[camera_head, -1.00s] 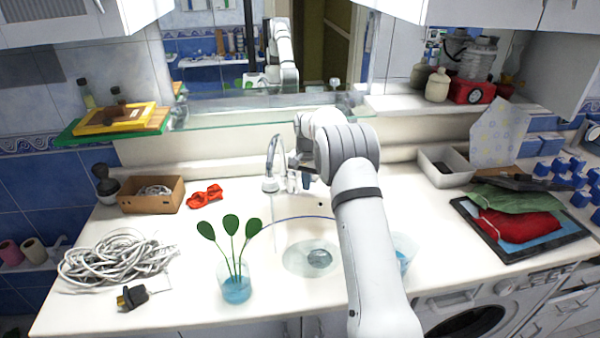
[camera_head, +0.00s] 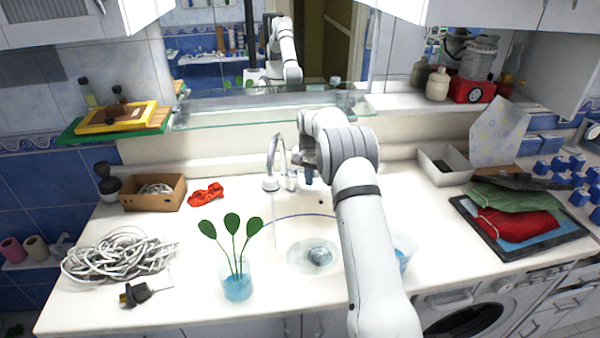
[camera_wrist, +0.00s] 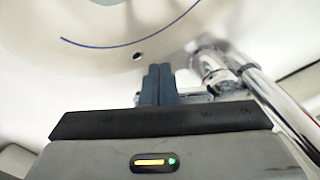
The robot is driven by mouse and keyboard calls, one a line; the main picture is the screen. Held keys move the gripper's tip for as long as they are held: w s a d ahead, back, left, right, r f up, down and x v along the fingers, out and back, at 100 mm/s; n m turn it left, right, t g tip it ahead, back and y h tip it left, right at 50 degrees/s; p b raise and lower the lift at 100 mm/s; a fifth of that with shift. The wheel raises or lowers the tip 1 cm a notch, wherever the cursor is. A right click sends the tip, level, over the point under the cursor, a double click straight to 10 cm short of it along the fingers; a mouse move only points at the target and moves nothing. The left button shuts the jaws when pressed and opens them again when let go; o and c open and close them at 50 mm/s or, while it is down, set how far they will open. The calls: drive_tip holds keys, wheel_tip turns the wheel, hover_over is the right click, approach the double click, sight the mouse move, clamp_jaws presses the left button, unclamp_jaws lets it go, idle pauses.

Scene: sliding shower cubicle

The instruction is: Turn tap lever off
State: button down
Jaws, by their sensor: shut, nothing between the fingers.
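The chrome tap (camera_head: 274,160) stands at the back of the white sink, with its curved spout on the left. A faint pale streak shows below the spout. The small upright tap part (camera_head: 291,180), perhaps the lever, stands just right of the spout. My gripper (camera_head: 309,179) is close to its right side, pointing down. In the wrist view my gripper (camera_wrist: 158,72) has its dark blue fingers together and empty. There the chrome tap (camera_wrist: 222,72) lies just right of the fingers. I cannot tell whether they touch it, and the lever's exact position is unclear.
A glass with green leaf shapes (camera_head: 238,284) stands left of the drain (camera_head: 319,256). A cardboard box (camera_head: 153,194) and red item (camera_head: 206,194) lie left of the tap. A white box (camera_head: 445,167) stands right. My arm covers part of the sink.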

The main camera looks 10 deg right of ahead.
drive_tip(key=shift+w+d, duration=0.25)
drive_tip(key=shift+w, duration=0.15)
drive_tip(key=shift+s, duration=0.15)
wheel_tip(320, 180, up, 7)
drive_tip(key=p, duration=0.3)
drive_tip(key=shift+s+a+p, duration=0.15)
drive_tip(key=shift+s+p, duration=0.2)
drive_tip(key=shift+s, duration=0.1)
